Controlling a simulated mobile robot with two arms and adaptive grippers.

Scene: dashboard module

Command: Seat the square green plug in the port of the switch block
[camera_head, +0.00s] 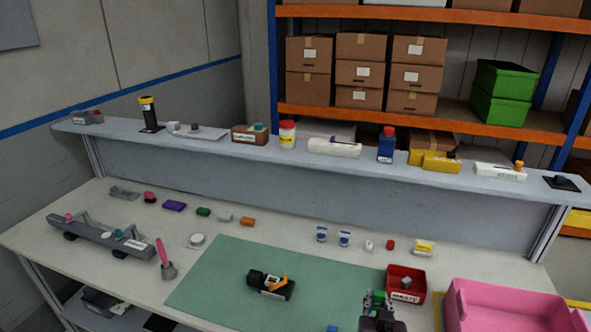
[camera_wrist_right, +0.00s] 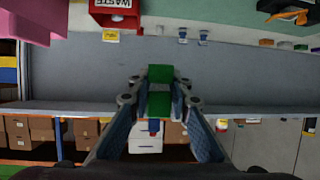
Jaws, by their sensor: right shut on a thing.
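My right gripper (camera_head: 377,299) is at the lower right of the head view, over the right part of the green mat. It is shut on the green plug (camera_wrist_right: 160,73), which shows between the two fingertips in the right wrist view; a pale band crosses its middle. What looks like the switch block (camera_head: 270,284) is black with an orange piece and a light part, and sits on the mat left of the gripper. The block also shows at the top right of the wrist view (camera_wrist_right: 287,8). The plug is apart from it. I cannot make out the port. My left gripper is out of view.
A red waste bin (camera_head: 405,284) stands close to the right gripper, with a pink tray (camera_head: 515,310) further right. A blue piece (camera_head: 332,328) lies at the mat's front. Small parts line the back of the table. The green mat (camera_head: 215,285) is mostly clear.

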